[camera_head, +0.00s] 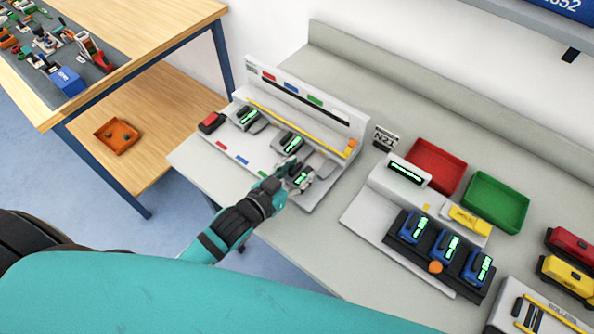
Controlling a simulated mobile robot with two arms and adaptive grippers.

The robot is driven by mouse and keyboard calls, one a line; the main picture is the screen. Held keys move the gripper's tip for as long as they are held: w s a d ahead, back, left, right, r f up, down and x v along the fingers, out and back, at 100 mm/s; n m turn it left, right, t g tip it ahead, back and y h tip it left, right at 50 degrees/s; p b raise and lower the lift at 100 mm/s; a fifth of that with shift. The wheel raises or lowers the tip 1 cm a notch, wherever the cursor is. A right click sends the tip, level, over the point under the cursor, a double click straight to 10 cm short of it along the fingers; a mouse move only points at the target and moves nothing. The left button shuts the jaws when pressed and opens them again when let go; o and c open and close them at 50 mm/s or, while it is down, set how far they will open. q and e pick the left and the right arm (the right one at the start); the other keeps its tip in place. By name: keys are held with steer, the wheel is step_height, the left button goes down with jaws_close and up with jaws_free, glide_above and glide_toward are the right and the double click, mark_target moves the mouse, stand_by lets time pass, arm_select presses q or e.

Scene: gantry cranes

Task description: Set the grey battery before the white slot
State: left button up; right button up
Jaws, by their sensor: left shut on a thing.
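My left gripper (290,174) is at the front right of the grey-white charging station (292,123). It is shut on a dark grey battery (304,181) with a green-lit display, partly hidden by the fingers. The battery is before the rightmost bay (321,163), which looks empty; whether it touches the station's front surface I cannot tell. Two similar batteries stand in bays farther left, a left one (247,118) and a middle one (288,143). Red, blue and green marks show on the back panel; no white mark stands out clearly. My right gripper is not in view.
A red-and-black battery (211,122) lies at the station's left end. To the right, a second station has a dark rack (409,244) of blue batteries. Red (436,165) and green (496,202) trays are behind it.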

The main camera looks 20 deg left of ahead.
arm_select(q)
steer(key=o, duration=1.2)
steer(key=shift+o, duration=0.6)
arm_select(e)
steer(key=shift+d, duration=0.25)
arm_select(q)
steer(key=shift+r, duration=0.1)
steer(key=b+v, duration=0.1)
steer(key=v, duration=1)
steer(key=shift+s+b, duration=0.1)
steer(key=shift+b, duration=0.2)
steer(key=shift+s+a+r, duration=0.15)
steer(key=shift+s+r, duration=0.1)
steer(key=shift+s, duration=0.1)
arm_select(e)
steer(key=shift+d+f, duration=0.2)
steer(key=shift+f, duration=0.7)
